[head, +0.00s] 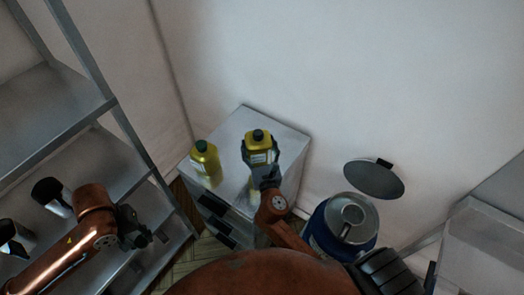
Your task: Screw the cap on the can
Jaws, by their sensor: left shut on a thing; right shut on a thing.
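A yellow can (258,157) with a pale label stands upright in my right gripper (264,168), above the grey cabinet top. The can's top end is dark and round; I cannot tell whether that is a cap or a bare neck. My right gripper is shut on the can's body from the near side. My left gripper (150,236) is at the lower left, by the metal shelf and well apart from the can. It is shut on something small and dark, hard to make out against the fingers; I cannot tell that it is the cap.
A second yellow can (206,168) with a dark green top stands on the grey cabinet (243,121), left of the held can. A blue drum (327,235) with a raised grey lid (374,180) is at the right. A metal shelf (50,92) with dark-topped containers (50,192) fills the left.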

